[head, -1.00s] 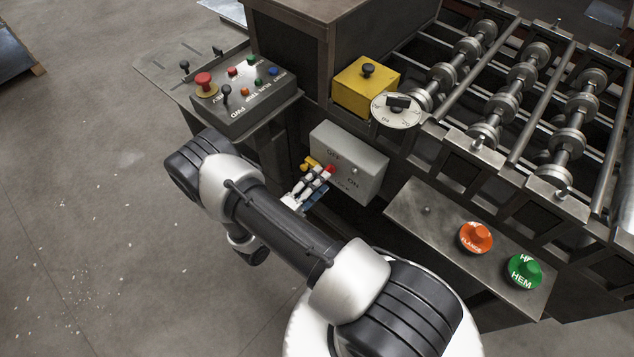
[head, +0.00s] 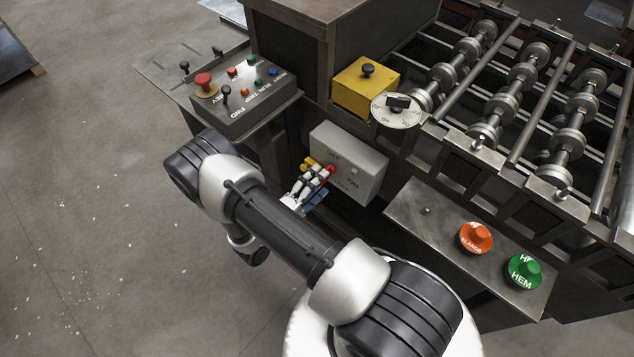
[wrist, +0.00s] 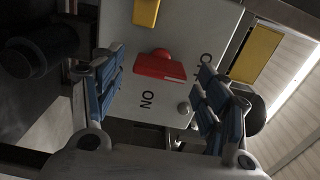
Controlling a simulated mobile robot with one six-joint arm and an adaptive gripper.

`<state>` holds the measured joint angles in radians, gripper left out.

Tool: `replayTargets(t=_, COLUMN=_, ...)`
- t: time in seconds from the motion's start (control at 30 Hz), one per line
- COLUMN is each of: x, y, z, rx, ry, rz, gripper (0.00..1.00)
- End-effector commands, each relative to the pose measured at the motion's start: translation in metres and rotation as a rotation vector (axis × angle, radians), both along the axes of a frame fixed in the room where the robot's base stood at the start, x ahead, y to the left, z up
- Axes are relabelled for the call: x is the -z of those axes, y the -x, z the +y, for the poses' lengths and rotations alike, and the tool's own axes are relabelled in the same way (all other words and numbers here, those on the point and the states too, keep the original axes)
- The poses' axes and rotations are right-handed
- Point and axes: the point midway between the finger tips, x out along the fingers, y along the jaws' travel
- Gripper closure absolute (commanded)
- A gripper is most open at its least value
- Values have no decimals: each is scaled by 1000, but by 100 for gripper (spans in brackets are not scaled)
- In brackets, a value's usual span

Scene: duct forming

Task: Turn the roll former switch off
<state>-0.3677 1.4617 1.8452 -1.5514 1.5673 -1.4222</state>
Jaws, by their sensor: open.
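The switch box (head: 362,155) is a light grey box with OFF and ON lettering, low on the machine's side. It also shows in the wrist view (wrist: 165,25), with ON lettering below its red handle (wrist: 160,65). In the head view, the red handle (head: 329,170) is partly hidden at my fingers. My gripper (head: 316,182) is at the box's front. In the wrist view, its blue-padded fingers (wrist: 162,92) are apart, one on each side of the red handle. I cannot tell whether either finger touches it.
A yellow piece (head: 307,163) sticks out beside the box. A control panel (head: 245,100) with buttons and levers stands at left. A yellow box with a black knob (head: 367,82) is above. Orange (head: 475,238) and green (head: 524,271) buttons are at lower right. The floor at left is clear.

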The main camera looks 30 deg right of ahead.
Motion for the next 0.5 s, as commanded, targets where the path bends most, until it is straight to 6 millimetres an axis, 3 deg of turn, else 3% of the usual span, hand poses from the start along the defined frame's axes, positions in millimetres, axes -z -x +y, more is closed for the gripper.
replayTargets(t=0.33, x=0, y=0, z=3, rx=-2, ry=-1, rz=-2, gripper=30)
replayTargets(t=0.5, x=0, y=7, z=23, rx=-7, ry=-1, rz=-2, gripper=30)
